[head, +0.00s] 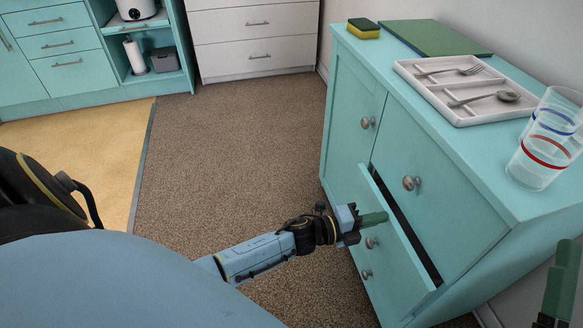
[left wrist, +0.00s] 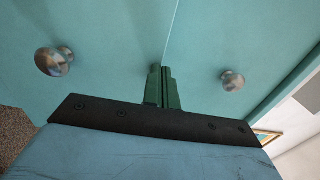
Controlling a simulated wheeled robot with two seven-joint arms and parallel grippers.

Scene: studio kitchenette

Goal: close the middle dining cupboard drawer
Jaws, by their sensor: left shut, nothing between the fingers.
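The teal dining cupboard (head: 455,174) stands at the right in the head view. Its middle drawer (head: 402,262) is partly open, with a dark gap along its top edge. A round metal knob (head: 371,242) sits on the drawer front. My left gripper (head: 375,218) is shut and empty, its green fingers over the drawer front near the upper edge; I cannot tell whether they touch it. In the left wrist view the shut fingers (left wrist: 162,88) point at teal fronts between two knobs. My right gripper (head: 562,280) shows only partly at the right edge.
On the cupboard top are a sponge (head: 363,28), a green board (head: 434,38), a white cutlery tray (head: 462,117) and clear glasses (head: 548,145). White drawers (head: 255,38) and teal cabinets (head: 75,70) stand behind. The carpet (head: 235,145) left of the cupboard is clear.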

